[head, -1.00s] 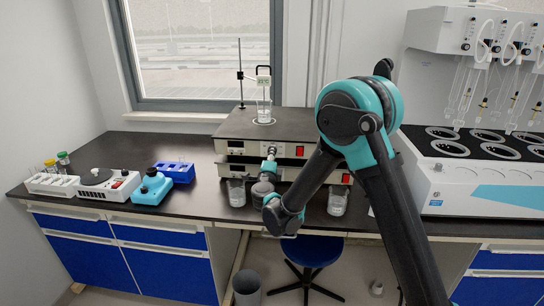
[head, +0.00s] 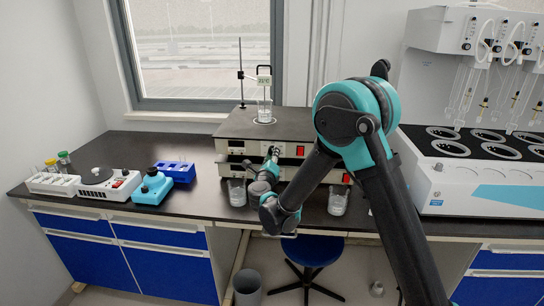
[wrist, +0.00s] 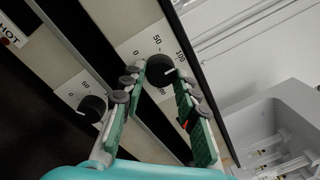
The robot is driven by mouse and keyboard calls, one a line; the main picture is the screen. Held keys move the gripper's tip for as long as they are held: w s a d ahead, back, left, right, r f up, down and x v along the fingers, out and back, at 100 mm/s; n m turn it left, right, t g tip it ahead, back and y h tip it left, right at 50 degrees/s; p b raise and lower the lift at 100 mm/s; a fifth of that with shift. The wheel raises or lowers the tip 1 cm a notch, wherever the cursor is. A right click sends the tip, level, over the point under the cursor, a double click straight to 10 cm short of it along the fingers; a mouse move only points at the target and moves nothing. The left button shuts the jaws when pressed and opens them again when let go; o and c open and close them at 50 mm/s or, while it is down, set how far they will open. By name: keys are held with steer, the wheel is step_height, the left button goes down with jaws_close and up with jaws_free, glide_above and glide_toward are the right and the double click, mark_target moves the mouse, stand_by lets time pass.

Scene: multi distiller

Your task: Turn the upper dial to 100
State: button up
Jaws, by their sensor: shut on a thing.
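The upper dial (wrist: 159,70) is a black knob on a pale panel marked 0, 50 and 100, in the wrist view. A white pointer line on it points to the right, close to the 100 side; I cannot tell whether it lines up exactly. My gripper (wrist: 158,78) is shut on this dial, a green-padded finger at each side. In the head view my gripper (head: 273,156) reaches the front of the upper hot plate (head: 235,130), and the dial is hidden there. The lower dial (wrist: 93,108) sits apart at the left in the wrist view.
A beaker (head: 264,110) stands on the upper plate beside a stand rod (head: 240,75). Two glass beakers (head: 237,193) (head: 337,203) stand on the bench below, either side of my arm. A large distiller (head: 485,180) fills the right side.

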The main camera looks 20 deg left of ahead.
steer(key=shift+f, duration=0.1)
stand_by(0.3)
steer(key=o, duration=1.2)
steer(key=shift+c, duration=0.2)
steer(key=v, duration=1.2)
